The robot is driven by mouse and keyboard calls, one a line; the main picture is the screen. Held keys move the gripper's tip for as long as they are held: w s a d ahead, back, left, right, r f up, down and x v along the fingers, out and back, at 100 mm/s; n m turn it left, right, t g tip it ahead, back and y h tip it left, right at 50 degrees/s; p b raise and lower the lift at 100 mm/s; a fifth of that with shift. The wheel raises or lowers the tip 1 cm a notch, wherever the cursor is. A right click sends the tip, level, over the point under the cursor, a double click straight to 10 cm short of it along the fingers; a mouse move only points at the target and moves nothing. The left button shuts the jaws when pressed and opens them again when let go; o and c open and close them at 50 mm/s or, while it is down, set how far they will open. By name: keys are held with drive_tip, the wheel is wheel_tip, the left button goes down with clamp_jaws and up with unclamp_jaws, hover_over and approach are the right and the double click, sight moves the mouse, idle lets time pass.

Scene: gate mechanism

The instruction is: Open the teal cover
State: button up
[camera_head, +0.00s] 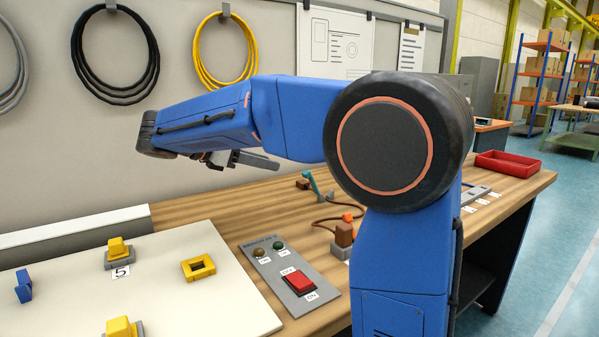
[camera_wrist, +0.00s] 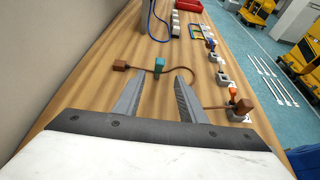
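A small teal piece (camera_head: 312,183) stands on the wooden bench beyond my arm, beside a brown block (camera_head: 303,184). It also shows in the wrist view (camera_wrist: 159,65), just past and between my fingertips, with a brown cable near it. It looks like a narrow upright piece; I cannot tell whether it is the cover or how far it is open. My gripper (camera_wrist: 161,76) is open and empty, its two grey fingers apart. In the head view my gripper (camera_head: 262,162) is above the bench, to the left of the teal piece and apart from it.
A grey panel (camera_head: 272,262) with a red rocker switch (camera_head: 298,283) lies on the bench. A brown block with an orange top (camera_head: 345,234) stands right of it. A white board (camera_head: 180,290) with yellow parts is at left. A red tray (camera_head: 507,163) sits at the far right.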

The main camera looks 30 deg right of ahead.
sight(305, 172)
drive_tip(key=x, duration=1.2)
drive_tip(key=shift+d+f, duration=0.15)
drive_tip(key=shift+d, duration=0.1)
clamp_jaws()
